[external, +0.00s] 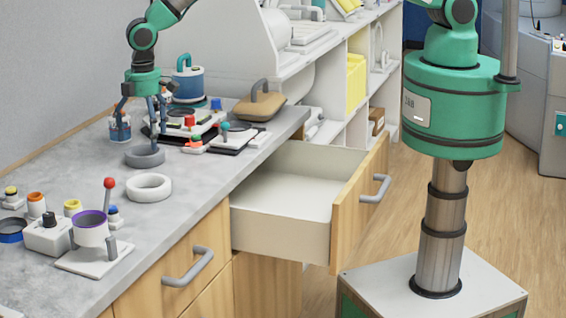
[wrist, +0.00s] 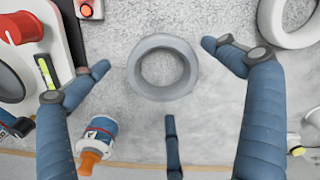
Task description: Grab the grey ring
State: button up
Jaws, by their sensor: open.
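The grey ring (external: 145,156) lies flat on the grey countertop in the external view, just below my gripper (external: 142,118). In the wrist view the grey ring (wrist: 137,77) sits near the centre, between the spread blue fingers of my gripper (wrist: 160,80). One finger is to its left, one to its right and a third is below it in the picture. All fingers appear apart from the ring, and nothing is held.
A white ring (external: 149,187) lies close in front of the grey one. Devices with knobs (external: 192,125) stand just behind. A bottle with an orange cap (wrist: 97,141) is near the left finger. A drawer (external: 290,205) stands open beside the counter.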

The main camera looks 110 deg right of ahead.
aim_at(146, 149)
jog(key=shift+w+f, duration=0.1)
jog(key=shift+f, duration=1.85)
jog(key=shift+c, duration=0.5)
jog(key=c, duration=1.1)
jog(key=shift+o, duration=0.2)
notch_tip(146, 149, up, 10)
